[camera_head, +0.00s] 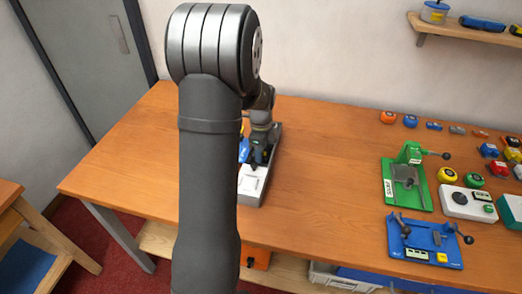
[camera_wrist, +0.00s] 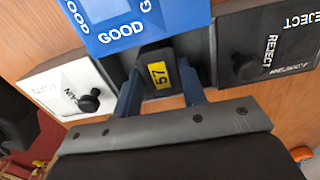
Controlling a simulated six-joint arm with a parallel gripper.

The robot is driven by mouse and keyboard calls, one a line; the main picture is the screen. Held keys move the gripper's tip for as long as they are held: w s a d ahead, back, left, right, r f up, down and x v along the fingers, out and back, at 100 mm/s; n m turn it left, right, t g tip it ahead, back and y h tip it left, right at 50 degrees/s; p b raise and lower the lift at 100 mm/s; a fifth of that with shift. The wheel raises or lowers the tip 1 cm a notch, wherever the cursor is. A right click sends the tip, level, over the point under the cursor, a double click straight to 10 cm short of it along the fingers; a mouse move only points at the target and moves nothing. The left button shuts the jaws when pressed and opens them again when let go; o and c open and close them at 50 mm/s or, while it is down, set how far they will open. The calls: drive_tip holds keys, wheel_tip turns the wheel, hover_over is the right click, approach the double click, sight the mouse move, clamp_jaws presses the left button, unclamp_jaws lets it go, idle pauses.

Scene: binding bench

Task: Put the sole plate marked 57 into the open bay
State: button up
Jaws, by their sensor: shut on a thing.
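The sole plate (camera_wrist: 156,60) is dark with a yellow label reading 57. In the wrist view it stands between the two blue fingers of my gripper (camera_wrist: 159,92), which is shut on it. The open bay (camera_wrist: 203,52) is the grey middle compartment of a box, between a white lid and a black REJECT lid. A raised blue GOOD panel (camera_wrist: 135,18) is just beyond the plate. The plate is over or partly in this bay; its lower end is hidden, so I cannot tell its depth. In the head view my gripper (camera_head: 260,153) is at the box (camera_head: 253,186), partly hidden by my arm.
The white lid (camera_wrist: 62,84) and black REJECT lid (camera_wrist: 273,45) each carry a black knob, close to the fingers. Green (camera_head: 408,190) and blue (camera_head: 425,243) clamp fixtures stand far right, with small coloured items behind. The table between is clear.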

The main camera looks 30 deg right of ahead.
drive_tip(key=shift+f, duration=0.7)
idle(0.3)
drive_tip(key=o, duration=0.9)
drive_tip(key=shift+r, duration=0.1)
drive_tip(key=shift+r, duration=5.65)
